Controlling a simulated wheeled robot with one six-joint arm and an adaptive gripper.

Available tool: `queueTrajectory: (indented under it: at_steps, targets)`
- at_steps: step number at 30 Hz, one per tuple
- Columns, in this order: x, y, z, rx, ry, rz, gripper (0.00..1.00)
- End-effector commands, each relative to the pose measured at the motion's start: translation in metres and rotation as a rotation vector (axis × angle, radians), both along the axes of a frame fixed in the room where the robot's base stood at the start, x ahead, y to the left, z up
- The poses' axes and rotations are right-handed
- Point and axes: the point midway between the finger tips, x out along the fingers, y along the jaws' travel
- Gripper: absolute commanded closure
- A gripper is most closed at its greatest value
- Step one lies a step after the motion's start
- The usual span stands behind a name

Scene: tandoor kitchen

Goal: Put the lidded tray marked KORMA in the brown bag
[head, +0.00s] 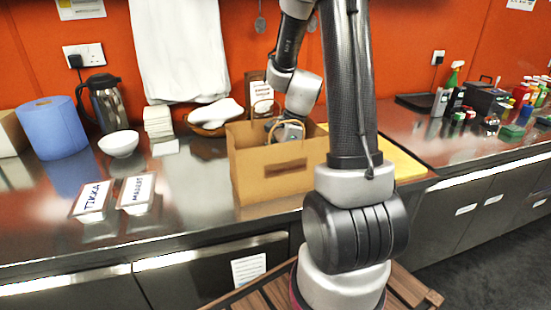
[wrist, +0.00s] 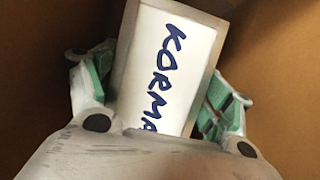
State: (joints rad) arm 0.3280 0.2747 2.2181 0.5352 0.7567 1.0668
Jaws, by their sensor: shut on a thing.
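The lidded tray marked KORMA (wrist: 172,62) fills the middle of the wrist view, its white label facing the camera. My gripper (wrist: 160,90) is shut on this tray, with a green-padded finger at each side. Brown walls surround both in the wrist view. In the head view the brown bag (head: 252,180) stands open on the steel counter. My gripper (head: 285,131) reaches down into its mouth by the handle. The tray is hidden inside the bag in the head view. Whether the tray touches the bag's floor cannot be told.
Trays marked TIKKA (head: 92,198) and MADRAS (head: 137,190) sit on the counter left of the bag. A white bowl (head: 119,143), blue paper roll (head: 55,127) and steel jug (head: 105,103) stand behind them. A yellow board (head: 405,166) lies right of the bag.

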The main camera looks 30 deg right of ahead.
Motion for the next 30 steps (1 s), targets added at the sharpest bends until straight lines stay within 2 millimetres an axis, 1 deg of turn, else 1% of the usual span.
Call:
queueTrajectory:
  at_steps: [3,11,12,14,15,26,30]
  targets:
    - [0.0,0.0,-0.003,0.0,0.0,0.0,0.61]
    - [0.0,0.0,-0.004,0.0,-0.001,0.0,0.61]
    - [0.0,0.0,-0.004,0.0,-0.001,0.0,0.18]
    - [0.0,0.0,-0.004,0.0,-0.001,0.0,0.07]
    - [0.0,0.0,-0.004,0.0,-0.001,0.0,0.0]
    - [0.0,0.0,-0.003,0.0,0.0,0.0,0.0]
    - [0.001,0.0,0.006,-0.001,-0.003,0.0,0.0]
